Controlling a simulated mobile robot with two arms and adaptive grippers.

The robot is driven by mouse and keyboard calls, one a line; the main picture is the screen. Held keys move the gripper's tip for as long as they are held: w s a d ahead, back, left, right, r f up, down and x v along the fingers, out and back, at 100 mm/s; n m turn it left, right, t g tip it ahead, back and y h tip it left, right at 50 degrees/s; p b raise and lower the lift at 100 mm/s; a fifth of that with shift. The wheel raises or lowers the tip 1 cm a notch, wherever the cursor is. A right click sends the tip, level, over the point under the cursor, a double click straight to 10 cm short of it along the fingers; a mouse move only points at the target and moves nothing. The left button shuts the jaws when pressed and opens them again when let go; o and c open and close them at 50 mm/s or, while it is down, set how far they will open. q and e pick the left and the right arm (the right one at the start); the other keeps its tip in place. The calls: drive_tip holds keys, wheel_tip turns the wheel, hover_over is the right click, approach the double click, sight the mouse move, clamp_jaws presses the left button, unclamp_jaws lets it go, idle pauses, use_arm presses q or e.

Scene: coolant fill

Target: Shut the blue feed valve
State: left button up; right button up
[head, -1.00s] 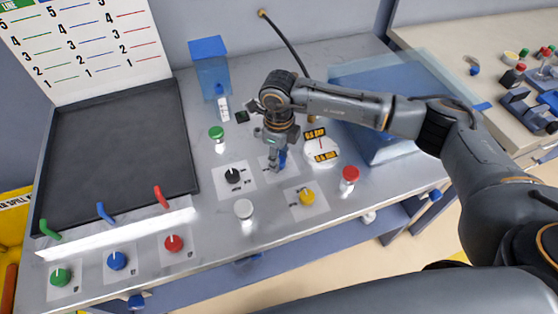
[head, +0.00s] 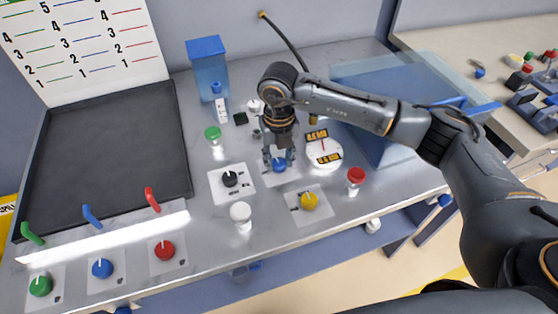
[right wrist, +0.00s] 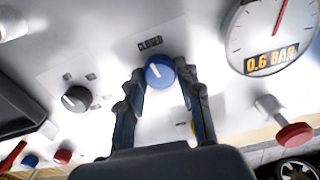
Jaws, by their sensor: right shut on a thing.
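The blue valve knob (head: 279,165) sits on a pale plate in the middle of the metal bench, left of the round gauge. My right gripper (head: 279,157) points down over it, with a finger on each side. In the right wrist view, the gripper (right wrist: 162,76) is shut on the blue knob (right wrist: 158,75). The knob's white pointer is directed up and slightly left, toward the "CLOSED" label (right wrist: 150,43). The fingers hide part of the knob's sides. My left gripper is not in view.
The gauge (right wrist: 270,35) reads 0.6 BAR. Around the held knob stand a black knob (head: 230,179), a yellow knob (head: 309,201), a red-capped post (head: 356,175) and a white-capped post (head: 240,211). Another blue knob (head: 102,268) sits front left between green and red ones.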

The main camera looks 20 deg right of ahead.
sight(279, 163)
drive_tip(key=shift+m, duration=0.6)
drive_tip(key=o, duration=1.2)
drive_tip(key=shift+c, duration=0.2)
wheel_tip(279, 163, up, 12)
drive_tip(key=shift+f, duration=0.1)
